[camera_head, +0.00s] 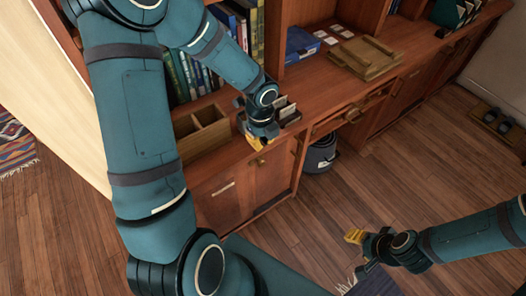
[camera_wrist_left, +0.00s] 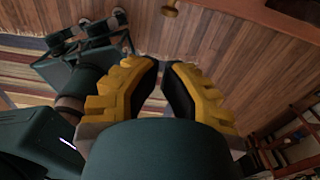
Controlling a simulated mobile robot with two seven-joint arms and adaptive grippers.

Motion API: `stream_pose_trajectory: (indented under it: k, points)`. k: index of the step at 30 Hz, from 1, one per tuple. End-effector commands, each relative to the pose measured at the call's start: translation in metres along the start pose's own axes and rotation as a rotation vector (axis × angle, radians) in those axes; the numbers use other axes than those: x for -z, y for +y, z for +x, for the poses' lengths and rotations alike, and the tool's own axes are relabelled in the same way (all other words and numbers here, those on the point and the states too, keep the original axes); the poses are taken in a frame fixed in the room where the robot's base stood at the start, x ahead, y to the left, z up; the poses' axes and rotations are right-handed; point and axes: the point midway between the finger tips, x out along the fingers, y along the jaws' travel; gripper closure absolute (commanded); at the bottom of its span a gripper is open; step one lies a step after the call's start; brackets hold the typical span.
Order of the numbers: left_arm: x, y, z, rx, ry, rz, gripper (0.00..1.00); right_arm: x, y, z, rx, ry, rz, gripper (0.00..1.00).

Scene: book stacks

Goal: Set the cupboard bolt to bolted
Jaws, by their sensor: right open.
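The wooden cupboard (camera_head: 235,196) stands below the counter, with a pale plate on its front. A small brass piece (camera_head: 260,162), perhaps part of the bolt, shows high on the cupboard front just below my left gripper (camera_head: 257,143). Its setting cannot be made out. My left gripper is at the counter's front edge; in the left wrist view its yellow fingers (camera_wrist_left: 161,72) have a narrow empty gap between them. A brass knob-like piece (camera_wrist_left: 170,8) shows beyond them at the top edge. My right gripper (camera_head: 355,240) is open and empty over the floor.
A wooden box with compartments (camera_head: 202,132) and a wooden tray (camera_head: 366,60) stand on the counter. Books (camera_head: 190,75) fill the shelf behind my left arm. A dark bin (camera_head: 320,155) stands under the counter. The floor in front is mostly clear.

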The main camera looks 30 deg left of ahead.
Motion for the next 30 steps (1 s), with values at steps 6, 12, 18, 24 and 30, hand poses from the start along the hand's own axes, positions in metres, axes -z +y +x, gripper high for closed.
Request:
stream_pose_trajectory:
  k: [6,12,18,24,30]
  points:
    - [-0.008,0.002,-0.007,-0.011,-0.023,0.048,1.0,0.0,-0.001,-0.002,0.0,0.0,0.001,0.49]
    - [-0.008,0.002,-0.007,-0.011,-0.023,0.049,1.0,0.0,0.0,-0.002,0.0,0.0,0.001,0.49]
    - [-0.008,0.002,-0.003,-0.011,-0.023,0.048,1.0,0.0,0.0,0.0,0.0,0.0,0.001,0.49]
    - [-0.008,0.003,0.025,-0.013,-0.021,0.049,1.0,-0.004,0.003,0.009,0.001,-0.008,-0.002,0.49]
    - [-0.009,0.003,0.065,-0.013,-0.021,0.049,1.0,-0.01,0.008,0.021,0.002,-0.019,-0.006,0.49]
